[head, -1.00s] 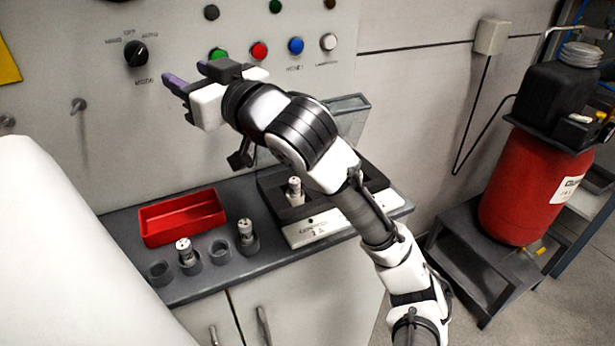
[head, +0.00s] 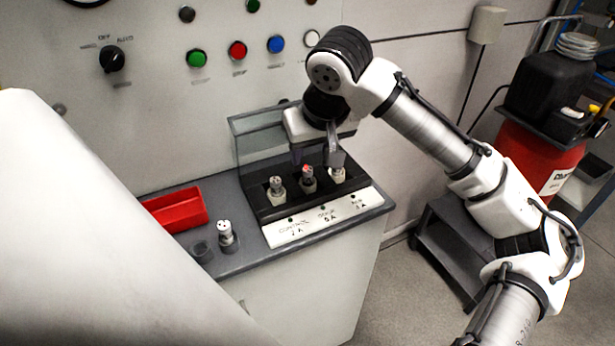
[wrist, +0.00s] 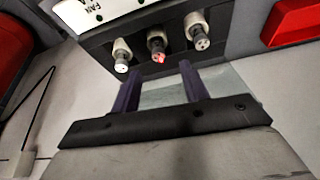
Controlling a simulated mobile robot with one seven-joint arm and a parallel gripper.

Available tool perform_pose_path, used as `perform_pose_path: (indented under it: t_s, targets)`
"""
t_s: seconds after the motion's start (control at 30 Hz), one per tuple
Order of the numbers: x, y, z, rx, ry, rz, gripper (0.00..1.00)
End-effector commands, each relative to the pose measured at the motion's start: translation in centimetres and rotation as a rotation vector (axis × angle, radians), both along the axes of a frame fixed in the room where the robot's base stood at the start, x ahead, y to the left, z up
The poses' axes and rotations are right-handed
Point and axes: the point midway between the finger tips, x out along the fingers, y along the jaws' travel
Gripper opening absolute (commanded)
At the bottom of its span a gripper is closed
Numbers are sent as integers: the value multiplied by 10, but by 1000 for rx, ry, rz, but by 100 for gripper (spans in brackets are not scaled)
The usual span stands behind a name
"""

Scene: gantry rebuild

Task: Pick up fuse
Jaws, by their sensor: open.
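Three fuses stand in a dark fuse block (head: 262,212) with a white label strip. The left fuse (head: 277,190) and right fuse (head: 338,174) are whitish; the middle fuse (head: 308,180) has a red mark on top. Another whitish fuse (head: 226,233) stands in a grey cup on the bench. My gripper (head: 315,155) is open and points down above the block, over the middle and right fuses. In the wrist view its purple fingers (wrist: 162,76) are apart and empty, with the red-marked fuse (wrist: 157,45) just beyond the gap between them.
A clear raised cover (head: 255,140) stands behind the block, close to my gripper. A red tray (head: 178,210) and an empty grey cup (head: 202,252) are on the bench at left. The panel with buttons (head: 237,50) rises behind. A red drum (head: 535,150) stands at right.

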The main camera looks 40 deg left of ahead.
Motion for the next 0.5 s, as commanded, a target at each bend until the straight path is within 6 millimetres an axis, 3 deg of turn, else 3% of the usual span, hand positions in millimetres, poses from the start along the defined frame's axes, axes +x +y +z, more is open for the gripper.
perform_pose_path:
  t_s: [0.27, 0.5]
  targets:
    - [5, 7, -20, 0, 0, 1, 45]
    - [13, 19, -52, 1, 0, 0, 45]
